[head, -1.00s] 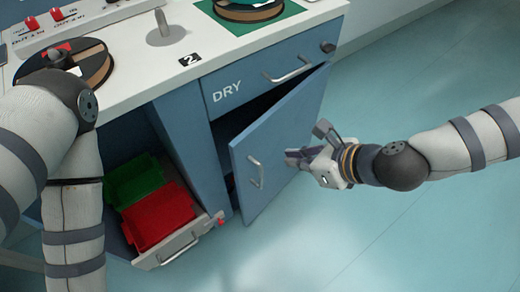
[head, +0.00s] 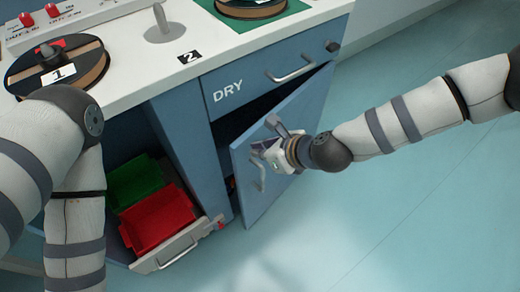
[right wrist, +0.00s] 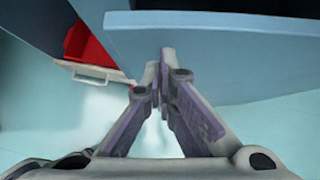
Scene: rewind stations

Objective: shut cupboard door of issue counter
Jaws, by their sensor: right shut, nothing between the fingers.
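The blue cupboard door (head: 285,150) under the drawer marked DRY stands ajar. A dark gap shows between it and the cabinet (head: 183,140). Its grey bar handle (head: 258,178) is near the free left edge. My right gripper (head: 262,148) is shut and empty, in front of the door's outer face by the handle; I cannot tell whether it touches. In the right wrist view, the closed fingertips (right wrist: 160,68) overlap the blue door panel (right wrist: 235,60). My left arm comes in from the left, but its gripper is out of view.
Left of the door, a low drawer (head: 178,250) is pulled out with a green bin (head: 135,182) and a red bin (head: 158,220). The counter top (head: 130,80) carries reels, including reel 1 (head: 35,82). The floor to the right is clear.

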